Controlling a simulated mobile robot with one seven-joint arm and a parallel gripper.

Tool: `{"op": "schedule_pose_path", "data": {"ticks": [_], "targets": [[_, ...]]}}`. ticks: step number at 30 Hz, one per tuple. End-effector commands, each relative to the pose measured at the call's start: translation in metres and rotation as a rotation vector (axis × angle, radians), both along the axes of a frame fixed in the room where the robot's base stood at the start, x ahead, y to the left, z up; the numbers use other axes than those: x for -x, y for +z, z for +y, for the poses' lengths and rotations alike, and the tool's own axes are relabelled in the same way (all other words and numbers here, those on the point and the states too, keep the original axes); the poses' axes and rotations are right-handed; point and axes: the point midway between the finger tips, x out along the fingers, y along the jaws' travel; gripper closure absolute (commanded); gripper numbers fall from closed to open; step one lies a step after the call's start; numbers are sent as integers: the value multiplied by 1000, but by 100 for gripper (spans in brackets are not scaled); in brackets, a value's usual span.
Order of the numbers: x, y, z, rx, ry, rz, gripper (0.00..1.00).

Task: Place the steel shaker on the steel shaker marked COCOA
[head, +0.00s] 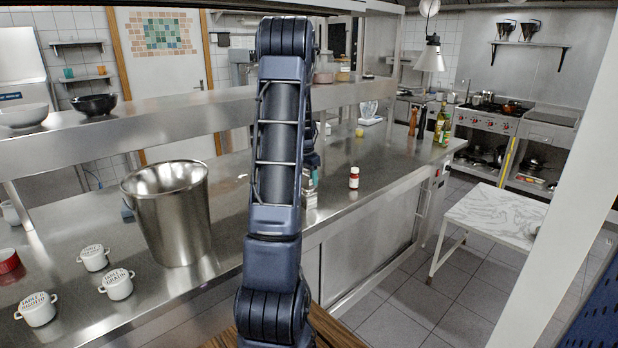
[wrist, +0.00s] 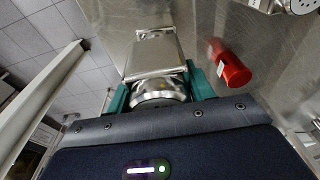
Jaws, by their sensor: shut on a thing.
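My gripper (wrist: 158,92) has teal fingers on both sides of the steel shaker (wrist: 155,55) and is shut on it. The shaker has a round metal band between the fingers and a squarish shiny body extending away from them. In the head view my arm hides most of the gripper; a squarish steel piece (head: 309,193) shows just right of my arm, low over the counter. A steel thing with a perforated round top (wrist: 298,5) is cut off at the wrist view's top right corner. I can read no COCOA mark, so I cannot tell which shaker bears it.
A red bottle (wrist: 230,63) lies close right of the fingers in the wrist view; a red-and-white jar (head: 354,178) stands on the steel counter (head: 390,170). A large steel bucket (head: 170,215) and several white labelled pots (head: 94,258) are left of my arm.

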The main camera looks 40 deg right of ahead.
Motion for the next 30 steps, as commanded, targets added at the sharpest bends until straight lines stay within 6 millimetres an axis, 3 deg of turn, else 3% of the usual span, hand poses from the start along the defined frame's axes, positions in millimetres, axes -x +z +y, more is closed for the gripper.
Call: {"op": "schedule_pose_path", "data": {"ticks": [9, 10, 13, 23, 30], "targets": [[-1, -2, 0, 0, 1, -1, 74], [-1, -2, 0, 0, 1, -1, 45], [-1, -2, 0, 0, 1, -1, 26], [0, 0, 0, 1, 0, -1, 26], [-1, 28, 4, 3, 2, -3, 26]]}}
